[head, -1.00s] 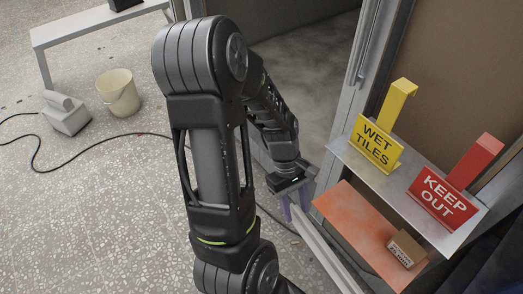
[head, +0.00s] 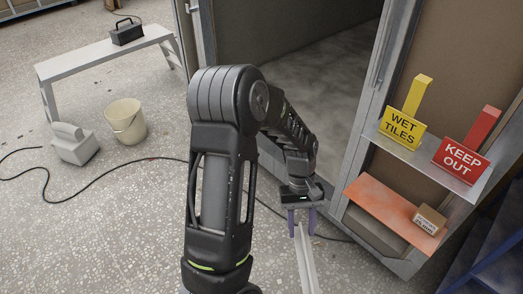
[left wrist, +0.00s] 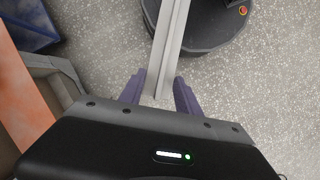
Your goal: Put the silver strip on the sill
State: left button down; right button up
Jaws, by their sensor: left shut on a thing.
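My left gripper (head: 301,222) is shut on one end of the long silver strip (head: 307,262), between its purple fingers. The strip runs toward the bottom of the head view, where its other end is cut off. In the left wrist view the strip (left wrist: 171,45) leaves the fingers (left wrist: 159,98) and runs to the top edge. The gripper is in front of the doorway, apart from the sill in the picture. My right gripper is not in view.
Right of the doorway, a shelf holds a yellow sign (head: 403,128) and a red sign (head: 461,160). Below, an orange shelf (head: 385,205) bears a small box (head: 429,218). A bucket (head: 126,122), grey block (head: 74,145), cable and bench (head: 105,62) stand left. The pod floor looks clear.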

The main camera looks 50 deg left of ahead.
pick_arm(q)
jog(key=shift+w+d+r+m, duration=0.25)
jog(key=shift+d+r+m, duration=0.05)
jog(key=shift+m, duration=0.1)
jog(key=w+d+r+m+g+y+p, duration=0.2)
jog(key=w+d+m+y+p, duration=0.1)
jog(key=w+d+m, duration=0.6)
jog(key=shift+w+d+r+m+y+p, duration=0.15)
jog(key=shift+w+d+m+y+p, duration=0.2)
jog(key=shift+w+p, duration=0.6)
jog(key=shift+w+a, duration=0.1)
jog(key=shift+a, duration=0.15)
